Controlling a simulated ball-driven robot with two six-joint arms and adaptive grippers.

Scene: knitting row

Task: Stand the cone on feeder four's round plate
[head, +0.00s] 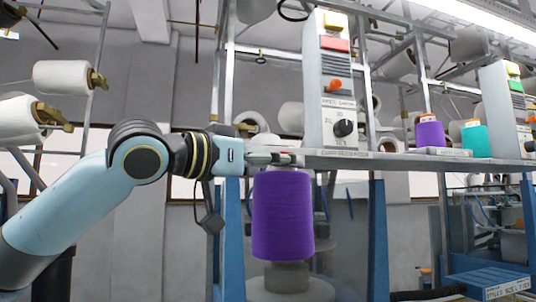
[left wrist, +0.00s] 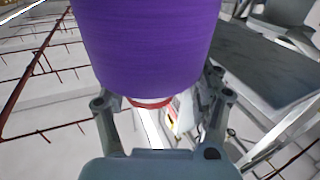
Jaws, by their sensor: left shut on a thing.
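A large purple cone (head: 283,217) hangs upright below my left gripper (head: 288,158). The gripper is shut on the narrow top of the cone. In the left wrist view the purple cone (left wrist: 148,45) fills the top, and its red-rimmed tip (left wrist: 150,103) lies between the two fingers (left wrist: 165,105). A grey round pedestal (head: 287,279) shows directly under the cone's base, with a wider grey round part below it. I cannot tell whether the cone touches it. No feeder number is readable. My right gripper is not in view.
A grey shelf (head: 400,160) runs right from just behind the gripper. On it stand a control box (head: 333,90) with a black knob, a smaller purple cone (head: 430,134) and a teal cone (head: 476,141). Blue posts (head: 376,235) stand below. White cones (head: 62,77) hang at left.

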